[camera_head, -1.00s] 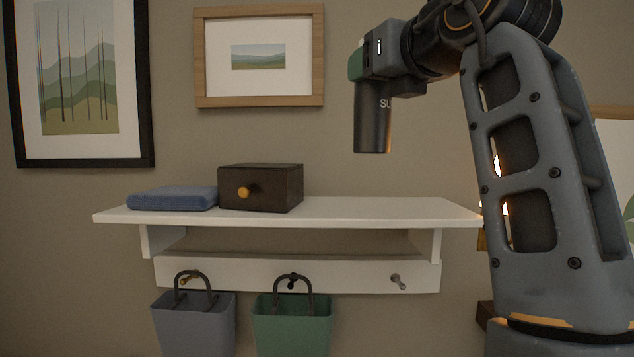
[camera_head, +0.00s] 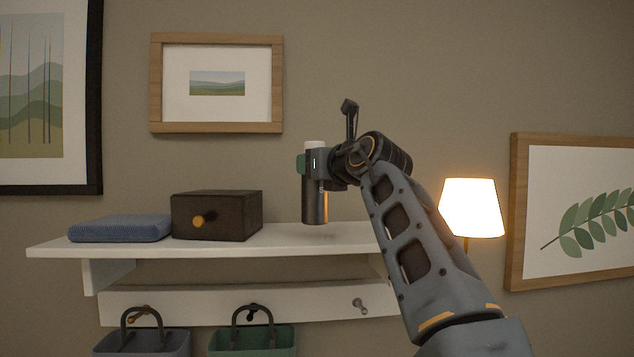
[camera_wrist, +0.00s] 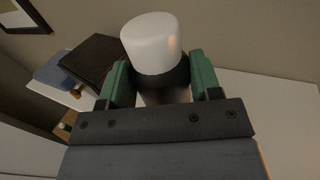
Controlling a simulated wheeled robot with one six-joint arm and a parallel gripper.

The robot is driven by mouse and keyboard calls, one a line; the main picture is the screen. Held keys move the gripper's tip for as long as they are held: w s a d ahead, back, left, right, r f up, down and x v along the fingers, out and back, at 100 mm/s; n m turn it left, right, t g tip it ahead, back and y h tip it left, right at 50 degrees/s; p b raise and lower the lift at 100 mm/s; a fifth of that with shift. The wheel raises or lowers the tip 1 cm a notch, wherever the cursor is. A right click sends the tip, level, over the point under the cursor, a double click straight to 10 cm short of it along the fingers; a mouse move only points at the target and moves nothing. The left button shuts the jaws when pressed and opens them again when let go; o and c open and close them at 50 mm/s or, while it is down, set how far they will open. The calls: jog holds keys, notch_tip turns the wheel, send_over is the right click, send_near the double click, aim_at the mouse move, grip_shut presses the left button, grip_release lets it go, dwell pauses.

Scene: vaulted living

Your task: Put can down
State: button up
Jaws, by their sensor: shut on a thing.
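The can (camera_head: 315,208) is a dark upright cylinder with a white top. My gripper (camera_head: 312,164) is shut on it near its upper end. The can hangs over the right part of the white wall shelf (camera_head: 290,238), with a faint shadow under it, and its bottom looks slightly above the surface. In the wrist view, the green fingers of my gripper (camera_wrist: 160,82) stand on both sides of the can, and its white top (camera_wrist: 152,42) rises between them. The can's lower part is hidden there.
A dark drawer box (camera_head: 217,216) with a gold knob and a folded blue cloth (camera_head: 120,228) sit on the shelf's left. A lit lamp (camera_head: 471,208) stands right. The shelf right of the box is clear.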

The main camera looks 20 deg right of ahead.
aim_at(318, 182)
jog(key=shift+w+f, duration=0.15)
jog(key=shift+f, duration=1.55)
jog(key=shift+f, duration=0.2)
jog(key=o, duration=1.1)
jog(key=shift+r, duration=0.1)
